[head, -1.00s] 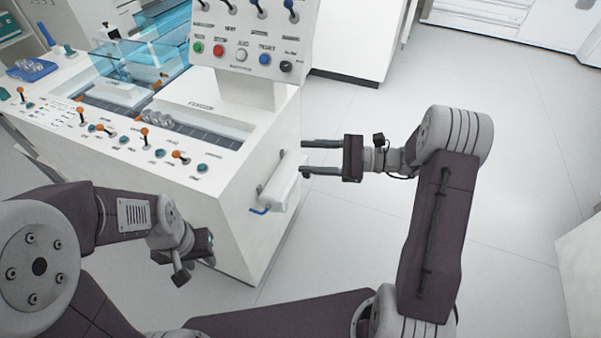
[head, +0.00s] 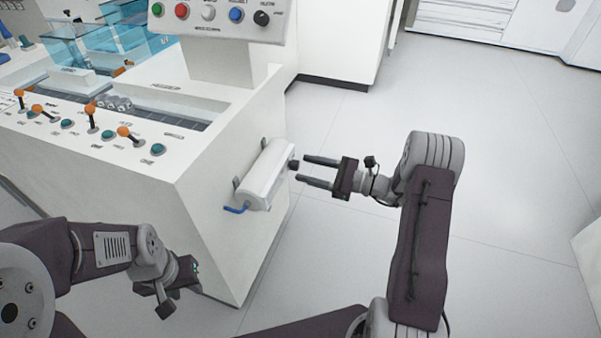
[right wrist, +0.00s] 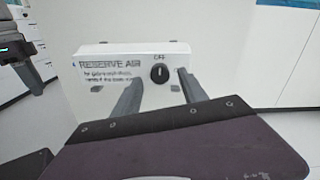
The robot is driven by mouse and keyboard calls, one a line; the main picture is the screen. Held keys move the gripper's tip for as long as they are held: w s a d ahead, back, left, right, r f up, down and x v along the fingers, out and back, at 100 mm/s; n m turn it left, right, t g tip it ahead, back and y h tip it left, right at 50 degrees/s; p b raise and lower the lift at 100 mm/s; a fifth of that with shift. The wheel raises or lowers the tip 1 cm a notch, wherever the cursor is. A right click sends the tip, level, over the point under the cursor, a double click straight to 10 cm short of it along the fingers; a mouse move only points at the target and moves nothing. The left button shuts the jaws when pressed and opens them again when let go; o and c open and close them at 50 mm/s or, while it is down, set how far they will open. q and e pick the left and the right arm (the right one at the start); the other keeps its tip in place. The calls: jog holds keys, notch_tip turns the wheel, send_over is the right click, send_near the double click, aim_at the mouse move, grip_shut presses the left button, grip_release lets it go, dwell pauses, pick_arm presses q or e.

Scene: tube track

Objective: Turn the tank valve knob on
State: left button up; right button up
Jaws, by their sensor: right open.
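The white reserve air tank (head: 268,172) is mounted on the console's right side wall. Its dark valve knob (head: 294,164) is at the tank's right end. In the right wrist view the round black knob (right wrist: 159,74) has its white mark upright, under the word OFF on a white panel lettered RESERVE AIR (right wrist: 112,65). My right gripper (head: 302,169) is open and empty, its fingertips just short of the knob. In the right wrist view its fingers (right wrist: 160,77) lie on either side of the knob. My left gripper (head: 190,272) is low at the left, its jaws unclear.
A blue handle (head: 237,208) sticks out at the tank's lower left end. The white console (head: 190,165) carries orange-tipped levers and green buttons, with a control box (head: 225,50) above. The floor (head: 510,150) to the right is open.

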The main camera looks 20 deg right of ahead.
aim_at(294, 165)
jog(key=shift+x, duration=0.75)
jog(key=shift+w+a+b, duration=0.3)
jog(key=shift+w+a, duration=0.05)
jog(key=shift+a, duration=0.2)
grip_shut()
jog(key=shift+r+m+p, duration=0.2)
jog(key=shift+m+p, duration=0.1)
jog(key=shift+p, duration=0.35)
jog(key=m+p, duration=0.7)
jog(key=p, duration=0.2)
jog(key=shift+p, duration=0.3)
jog(key=m+p, duration=0.3)
jog(key=m, duration=0.1)
jog(key=shift+f+m, duration=0.1)
jog(key=shift+m, duration=0.3)
jog(key=shift+m+p, duration=0.45)
jog(key=shift+m, duration=0.75)
pick_arm(q)
notch_tip(294, 165, up, 14)
jog(key=shift+r+p, duration=0.15)
jog(key=shift+p, duration=0.25)
pick_arm(e)
jog(key=shift+f+m, duration=0.1)
jog(key=shift+m, duration=1.4)
